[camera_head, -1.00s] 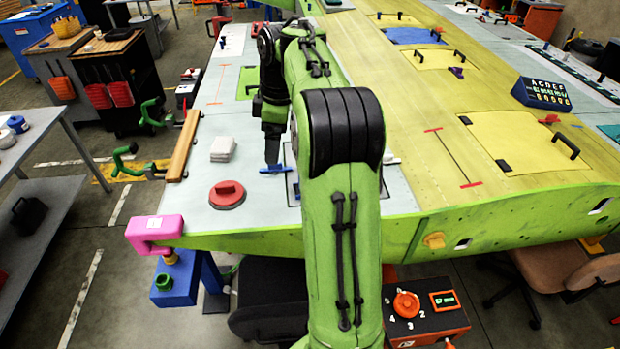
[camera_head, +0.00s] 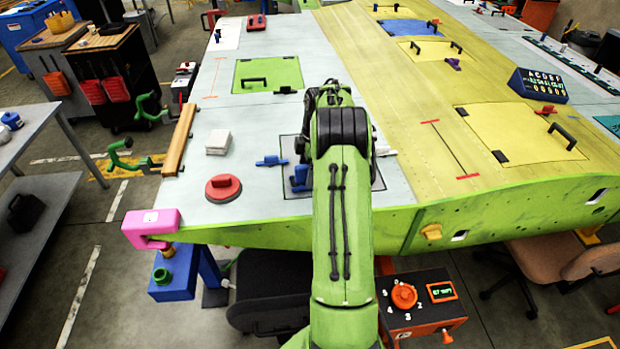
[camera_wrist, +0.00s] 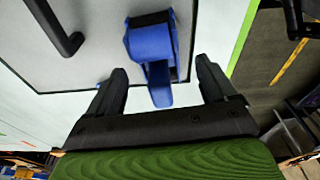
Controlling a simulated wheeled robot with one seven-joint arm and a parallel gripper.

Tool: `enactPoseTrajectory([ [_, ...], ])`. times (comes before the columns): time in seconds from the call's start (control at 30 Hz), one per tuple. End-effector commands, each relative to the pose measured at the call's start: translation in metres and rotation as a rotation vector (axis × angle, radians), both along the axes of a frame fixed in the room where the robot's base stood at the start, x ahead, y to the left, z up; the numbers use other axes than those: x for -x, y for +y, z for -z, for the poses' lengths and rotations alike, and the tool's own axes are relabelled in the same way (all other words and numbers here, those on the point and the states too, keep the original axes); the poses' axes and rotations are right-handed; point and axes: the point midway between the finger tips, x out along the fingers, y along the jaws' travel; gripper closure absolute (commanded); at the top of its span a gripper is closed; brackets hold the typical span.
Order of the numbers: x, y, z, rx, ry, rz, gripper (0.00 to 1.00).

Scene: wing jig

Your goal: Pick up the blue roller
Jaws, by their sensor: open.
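The blue roller (camera_wrist: 152,42), a blue body with dark parts and a blue end pointing toward me, lies on the pale grey panel in the wrist view. In the head view the blue roller (camera_head: 300,178) shows just left of my arm, partly hidden by it. My gripper (camera_wrist: 162,72) is open, with one finger on each side of the roller's near end. Neither finger visibly touches it. How high the fingers are above the panel is hard to tell. In the head view my arm hides the fingertips.
A small blue piece (camera_head: 271,161) lies left of the roller. A red round-based piece (camera_head: 223,188), a white stack (camera_head: 218,142) and a wooden bar (camera_head: 179,140) are farther left. A black handle (camera_wrist: 58,30) stands close by in the wrist view.

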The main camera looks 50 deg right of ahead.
Motion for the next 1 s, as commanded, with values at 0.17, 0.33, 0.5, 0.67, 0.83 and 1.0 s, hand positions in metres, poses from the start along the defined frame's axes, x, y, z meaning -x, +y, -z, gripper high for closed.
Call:
enactPoseTrajectory([
  [0.17,-0.003,0.003,0.027,-0.001,0.002,0.000,0.15],
  [0.33,-0.003,0.003,0.030,0.001,0.001,0.000,0.15],
  [0.5,-0.003,0.003,0.029,0.000,0.000,0.000,0.32],
  [0.67,-0.003,0.003,0.029,0.000,0.000,0.000,0.56],
  [0.83,-0.004,0.003,0.029,0.001,-0.001,0.000,0.80],
  [1.0,-0.004,0.003,0.029,0.001,-0.001,0.000,0.80],
])
